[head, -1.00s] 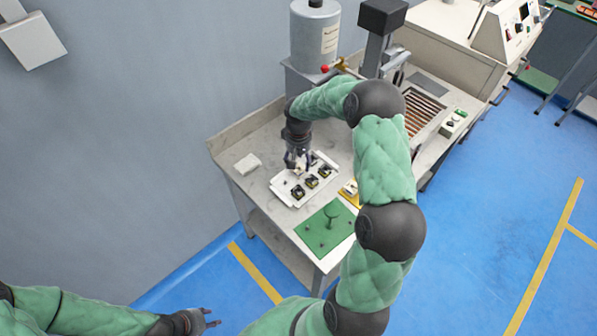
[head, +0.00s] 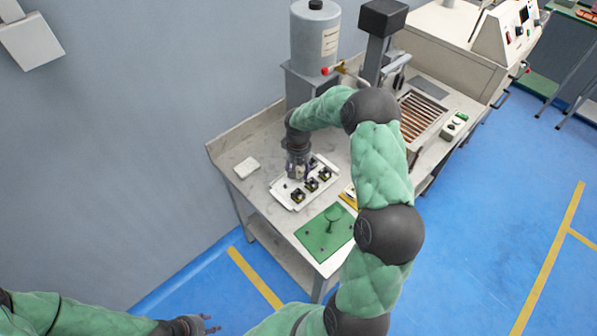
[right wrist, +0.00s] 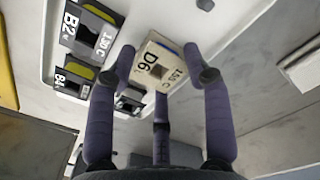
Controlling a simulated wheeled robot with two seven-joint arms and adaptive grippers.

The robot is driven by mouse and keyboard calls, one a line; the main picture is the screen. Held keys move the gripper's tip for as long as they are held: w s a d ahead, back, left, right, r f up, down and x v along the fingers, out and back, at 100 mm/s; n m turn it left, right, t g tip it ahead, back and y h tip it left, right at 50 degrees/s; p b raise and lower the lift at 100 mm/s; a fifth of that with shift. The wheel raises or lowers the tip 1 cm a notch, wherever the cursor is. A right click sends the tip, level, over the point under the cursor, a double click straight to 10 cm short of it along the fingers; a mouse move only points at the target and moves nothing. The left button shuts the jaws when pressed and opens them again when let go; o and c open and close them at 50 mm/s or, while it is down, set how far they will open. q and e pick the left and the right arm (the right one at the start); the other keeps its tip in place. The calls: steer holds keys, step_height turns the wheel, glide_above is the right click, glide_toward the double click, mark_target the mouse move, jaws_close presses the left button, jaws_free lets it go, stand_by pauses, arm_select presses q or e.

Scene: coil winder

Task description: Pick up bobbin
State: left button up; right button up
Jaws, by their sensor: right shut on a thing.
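A pale beige bobbin (right wrist: 158,66) marked "D6" and "130 C" sits between the fingers of my right gripper (right wrist: 160,75) in the right wrist view. My right gripper (head: 299,178) is shut on it, low over the white tray (head: 288,201), and hides most of it in the head view. I cannot tell whether the bobbin touches the tray. Several black and yellow bobbins stand in the tray, among them one marked "B2" (right wrist: 84,32). My left gripper (head: 209,325) is open and empty at the bottom of the head view, away from the table.
A white block (head: 246,167) lies on the table left of the tray. A green mat (head: 316,240) with an upright green piece lies in front. A grey cylinder (head: 315,45) and a dark-topped post (head: 378,45) stand behind. My right arm covers part of the table's right side.

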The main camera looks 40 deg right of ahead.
steer(key=shift+r, duration=0.4)
step_height(320, 180, up, 2)
steer(key=shift+r+p, duration=0.15)
steer(key=shift+p, duration=0.6)
steer(key=s+d+r+p, duration=0.3)
steer(key=s+d+r, duration=0.1)
steer(key=s+r, duration=0.6)
steer(key=s, duration=0.3)
steer(key=shift+d+p, duration=0.4)
steer(key=shift+a+f, duration=0.1)
